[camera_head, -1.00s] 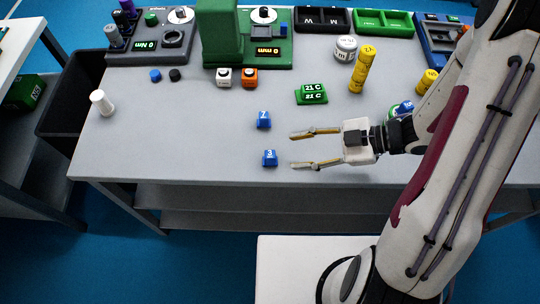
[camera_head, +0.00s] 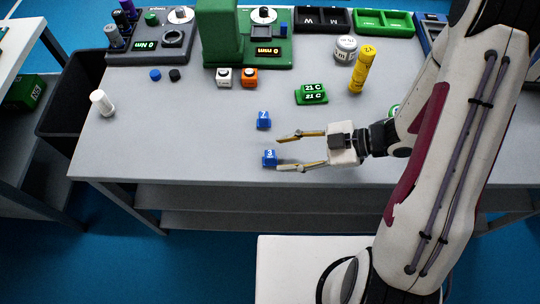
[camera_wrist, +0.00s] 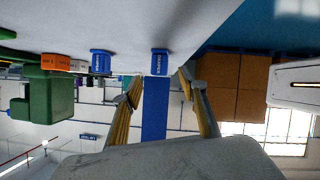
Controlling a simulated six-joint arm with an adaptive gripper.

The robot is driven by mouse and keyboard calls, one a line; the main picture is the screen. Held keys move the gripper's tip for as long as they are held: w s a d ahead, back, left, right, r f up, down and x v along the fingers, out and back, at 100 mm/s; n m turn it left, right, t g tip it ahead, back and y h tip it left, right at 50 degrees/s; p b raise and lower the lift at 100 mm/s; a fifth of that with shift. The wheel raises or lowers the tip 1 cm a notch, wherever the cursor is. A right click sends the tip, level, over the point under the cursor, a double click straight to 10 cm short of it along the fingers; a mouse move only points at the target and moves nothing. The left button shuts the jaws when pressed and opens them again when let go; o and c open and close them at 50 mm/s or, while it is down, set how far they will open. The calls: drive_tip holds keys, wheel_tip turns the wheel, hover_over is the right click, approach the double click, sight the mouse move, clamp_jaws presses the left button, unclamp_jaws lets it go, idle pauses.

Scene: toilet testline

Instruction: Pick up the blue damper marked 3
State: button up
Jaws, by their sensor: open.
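The blue damper marked 3 (camera_head: 269,158) stands on the grey table near its front edge. In the wrist view, which is upside down, it is the blue block (camera_wrist: 159,62) ahead, in line with the space between my fingertips. My gripper (camera_head: 281,154) is open and empty, pointing left, low over the table. Its fingertips are just right of the damper, the front one close to its lower right side. I cannot tell whether they touch. A second blue damper, seemingly marked 2 (camera_head: 263,120), stands behind it and shows at left in the wrist view (camera_wrist: 100,62).
A green "21 C" block (camera_head: 311,94) and a yellow cylinder (camera_head: 362,69) stand behind my gripper. White (camera_head: 224,77) and orange (camera_head: 249,77) blocks sit before the green machine (camera_head: 221,35). A white peg (camera_head: 102,103) stands far left.

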sight(274, 155)
drive_tip(key=shift+x, duration=1.8)
clamp_jaws()
